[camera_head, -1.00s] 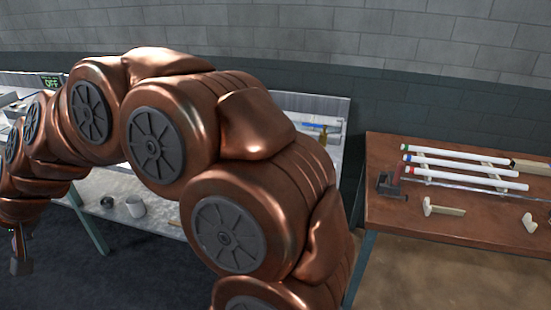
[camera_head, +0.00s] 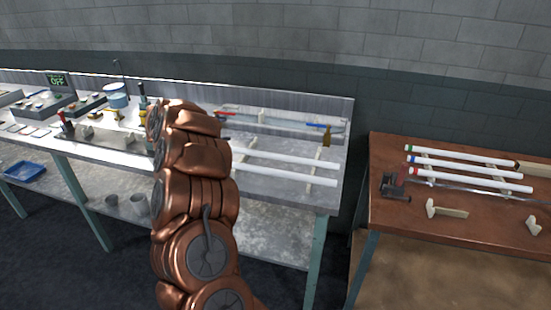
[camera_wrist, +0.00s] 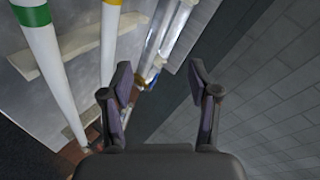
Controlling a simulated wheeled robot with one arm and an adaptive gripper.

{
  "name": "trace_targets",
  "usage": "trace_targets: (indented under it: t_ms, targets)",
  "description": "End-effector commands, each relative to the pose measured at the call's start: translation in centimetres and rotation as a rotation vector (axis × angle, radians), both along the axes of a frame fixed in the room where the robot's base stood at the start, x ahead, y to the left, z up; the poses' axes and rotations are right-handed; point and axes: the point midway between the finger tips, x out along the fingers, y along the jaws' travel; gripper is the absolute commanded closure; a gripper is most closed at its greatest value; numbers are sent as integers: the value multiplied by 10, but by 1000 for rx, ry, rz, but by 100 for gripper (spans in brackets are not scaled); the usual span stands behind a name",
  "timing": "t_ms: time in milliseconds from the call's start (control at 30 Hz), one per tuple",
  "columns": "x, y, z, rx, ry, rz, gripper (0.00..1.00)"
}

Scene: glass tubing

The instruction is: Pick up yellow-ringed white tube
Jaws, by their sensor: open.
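My gripper is hidden behind my arm there.
Clear tubing (camera_head: 280,122) lies at the bench's back, near the wall (camera_wrist: 262,85). The wooden table (camera_head: 400,218) at right holds several white tubes.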

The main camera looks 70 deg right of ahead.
Motion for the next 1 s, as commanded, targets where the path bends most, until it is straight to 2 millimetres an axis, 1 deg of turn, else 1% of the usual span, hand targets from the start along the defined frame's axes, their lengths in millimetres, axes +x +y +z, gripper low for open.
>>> trace_targets:
  t_ms: [33,100,200,300,400,467,833,1000]
  targets:
    - [-30,-10,-17,22,27,-99,39]
    - [-67,-16,-36,52,61,-220,39]
    - [-104,-18,-51,80,95,-338,39]
    - [-124,-17,-61,100,114,-403,39]
    - [-135,-17,-66,109,126,-435,39]
    - [-138,-20,-69,111,128,-442,39]
    - [-156,-41,-84,109,128,-441,39]
    - [-168,-54,-99,110,129,-438,39]
